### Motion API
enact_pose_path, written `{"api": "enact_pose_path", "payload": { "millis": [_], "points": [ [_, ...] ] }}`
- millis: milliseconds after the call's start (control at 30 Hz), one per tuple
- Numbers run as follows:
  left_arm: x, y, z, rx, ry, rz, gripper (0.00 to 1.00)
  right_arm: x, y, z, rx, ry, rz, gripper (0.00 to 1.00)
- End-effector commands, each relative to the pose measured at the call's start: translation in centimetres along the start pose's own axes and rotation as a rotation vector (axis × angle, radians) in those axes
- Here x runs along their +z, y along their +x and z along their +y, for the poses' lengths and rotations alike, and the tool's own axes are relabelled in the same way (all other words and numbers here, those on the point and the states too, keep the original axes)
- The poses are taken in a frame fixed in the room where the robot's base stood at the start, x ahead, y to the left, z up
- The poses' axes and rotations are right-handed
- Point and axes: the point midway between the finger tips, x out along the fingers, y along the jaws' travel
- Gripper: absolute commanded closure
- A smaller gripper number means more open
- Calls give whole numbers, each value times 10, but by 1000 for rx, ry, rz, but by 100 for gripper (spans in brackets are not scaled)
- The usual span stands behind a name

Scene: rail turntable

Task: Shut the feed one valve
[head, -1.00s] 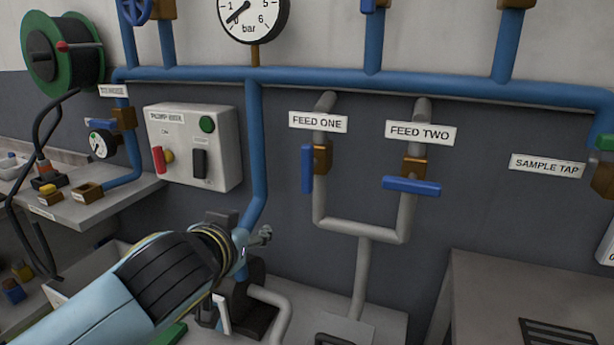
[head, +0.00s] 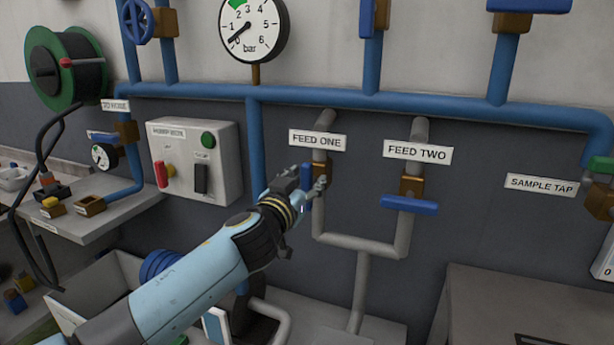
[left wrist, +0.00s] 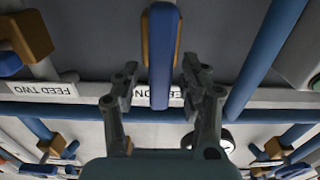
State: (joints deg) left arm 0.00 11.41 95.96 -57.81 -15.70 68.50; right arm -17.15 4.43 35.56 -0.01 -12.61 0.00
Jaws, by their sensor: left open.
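The feed one valve has a brown body (head: 321,163) on a grey pipe under the FEED ONE label (head: 317,140). Its blue lever (left wrist: 160,60) runs lengthwise between the fingers of my left gripper (left wrist: 158,78) in the left wrist view. My left gripper (head: 304,184) is open, with one finger on each side of the lever and a gap visible on both sides. In the head view it covers most of the lever. My right gripper is not in view.
The feed two valve's blue lever (head: 408,204) lies crosswise to its pipe, to the right. A pump box (head: 220,165) is on the wall at left. The grey pipes join below the valves. A grey cabinet (head: 500,300) stands lower right.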

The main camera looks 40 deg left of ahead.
Motion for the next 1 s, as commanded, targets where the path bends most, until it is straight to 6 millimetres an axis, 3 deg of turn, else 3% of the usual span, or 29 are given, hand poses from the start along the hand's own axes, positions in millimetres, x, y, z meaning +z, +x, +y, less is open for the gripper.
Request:
{"api": "enact_pose_path", "payload": {
  "millis": [367, 700, 1000],
  "points": [
    [0, 7, 0, 0, -1, -1, 56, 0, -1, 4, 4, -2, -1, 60],
    [0, 7, 0, 0, -1, -1, 100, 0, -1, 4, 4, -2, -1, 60],
    [0, 7, 0, 0, 11, -1, 100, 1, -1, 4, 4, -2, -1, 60]
  ]
}}
